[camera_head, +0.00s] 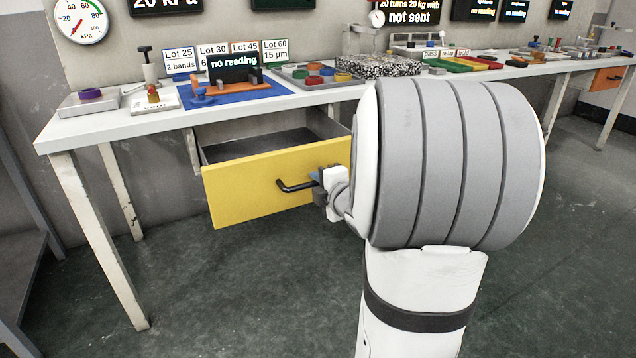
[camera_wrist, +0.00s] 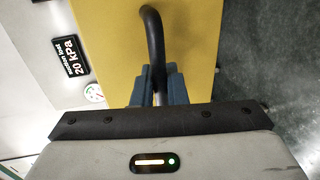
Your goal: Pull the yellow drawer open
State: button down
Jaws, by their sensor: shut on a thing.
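The yellow drawer (camera_head: 255,185) hangs under the white bench and stands out from it, with its grey inside partly showing. Its black bar handle (camera_head: 291,186) is on the front face. My gripper (camera_head: 318,184) is at the right end of the handle. In the wrist view the blue fingers (camera_wrist: 159,85) are closed around the black handle (camera_wrist: 153,40), with the yellow front (camera_wrist: 110,40) behind. My arm hides the drawer's right edge in the head view.
The white bench top (camera_head: 130,117) carries a blue mat (camera_head: 225,95), trays and small coloured parts. A bench leg (camera_head: 100,240) stands at the left. The dark green floor (camera_head: 230,300) below and in front of the drawer is clear.

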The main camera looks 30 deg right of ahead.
jog(key=shift+a, duration=0.1)
jog(key=c, duration=1.5)
grip_release()
jog(key=shift+c, duration=0.2)
jog(key=p+v, duration=0.2)
jog(key=v, duration=0.5)
jog(key=shift+s+p, duration=0.4)
jog(key=shift+r, duration=0.1)
